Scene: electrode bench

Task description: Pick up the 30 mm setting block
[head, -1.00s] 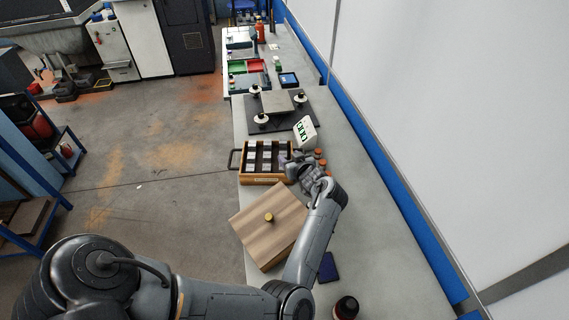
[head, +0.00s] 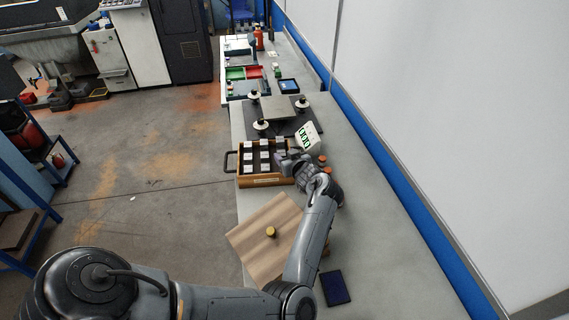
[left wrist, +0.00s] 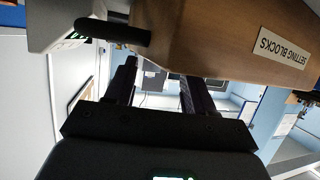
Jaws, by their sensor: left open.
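Several pale metal setting blocks (head: 264,156) stand in rows in a dark-lined wooden box (head: 266,182) on the bench. I cannot tell which one is the 30 mm block. The box's "SETTING BLOCKS" label shows in the left wrist view, on its wooden wall (left wrist: 205,30). My left gripper (head: 284,158) is at the right side of the box and partly hides its right-hand compartments. In the left wrist view my gripper (left wrist: 158,78) has its fingers apart with no block between them. My right gripper is not in view.
The wooden lid (head: 258,250) with a brass knob (head: 271,232) lies in front of the box. A white card with green marks (head: 308,138) stands behind the gripper. Orange-topped pieces (head: 323,166) stand to its right. A dark tablet (head: 336,288) lies nearer.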

